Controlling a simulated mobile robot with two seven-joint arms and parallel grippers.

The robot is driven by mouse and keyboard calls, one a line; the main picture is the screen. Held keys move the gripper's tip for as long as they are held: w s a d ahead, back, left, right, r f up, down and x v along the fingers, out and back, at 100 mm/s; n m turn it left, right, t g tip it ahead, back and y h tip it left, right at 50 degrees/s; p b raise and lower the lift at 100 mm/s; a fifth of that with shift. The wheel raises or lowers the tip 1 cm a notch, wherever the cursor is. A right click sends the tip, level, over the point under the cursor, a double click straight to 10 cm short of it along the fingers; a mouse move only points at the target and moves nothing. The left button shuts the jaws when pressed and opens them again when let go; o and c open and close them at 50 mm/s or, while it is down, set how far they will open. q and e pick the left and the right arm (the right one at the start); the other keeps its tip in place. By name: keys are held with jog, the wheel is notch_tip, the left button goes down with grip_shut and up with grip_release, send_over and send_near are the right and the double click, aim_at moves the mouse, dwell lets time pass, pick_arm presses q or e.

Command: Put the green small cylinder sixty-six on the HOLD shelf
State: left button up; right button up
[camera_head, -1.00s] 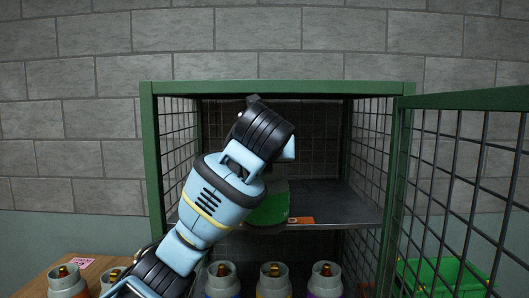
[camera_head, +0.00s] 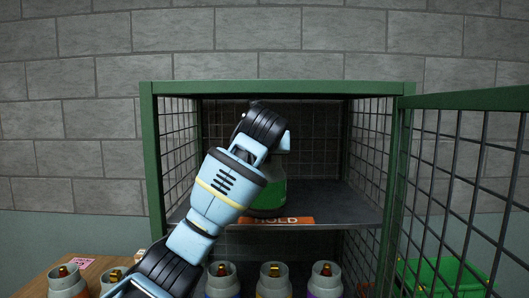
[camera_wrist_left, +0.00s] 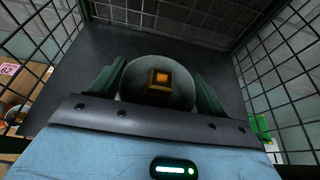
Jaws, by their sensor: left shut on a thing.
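The green small cylinder (camera_head: 268,196) is inside the cage, upright above the HOLD shelf (camera_head: 345,207), just behind its front edge. My arm hides its upper left part, and I cannot tell whether its base touches the shelf. The orange HOLD label (camera_head: 280,221) is on the shelf's front edge, its left end partly hidden. In the left wrist view my left gripper (camera_wrist_left: 160,90) is shut on the cylinder, one finger on each side of its round grey collar (camera_wrist_left: 132,83). A brass valve (camera_wrist_left: 160,79) shows in the collar's middle. My right gripper is not in view.
The green-framed mesh cage (camera_head: 270,87) has side walls close to the arm. Its door (camera_head: 460,175) stands open at right. Several grey-topped cylinders (camera_head: 273,280) stand below the shelf's level. A green crate (camera_head: 440,277) is at lower right. The shelf's right side is clear.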

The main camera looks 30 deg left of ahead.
pick_arm(q)
jog(key=shift+w+a+r, duration=0.1)
jog(key=shift+w+a, duration=0.35)
jog(key=shift+w, duration=0.3)
jog(key=shift+w+a, duration=0.45)
jog(key=shift+w, duration=0.3)
jog(key=shift+s+f, duration=0.1)
jog(key=shift+f, duration=0.2)
jog(key=o, duration=2)
jog(key=shift+f, duration=0.25)
jog(key=shift+r, duration=0.2)
jog(key=shift+s+d+r, duration=0.1)
jog(key=shift+s+d, duration=0.05)
jog(key=shift+s, duration=0.1)
jog(key=s+d, duration=0.2)
jog(key=s, duration=0.1)
jog(key=s+d, duration=0.2)
jog(key=s, duration=0.2)
jog(key=s+d, duration=0.2)
jog(key=s, duration=0.1)
jog(key=shift+s+d, duration=0.3)
jog(key=shift+s, duration=0.05)
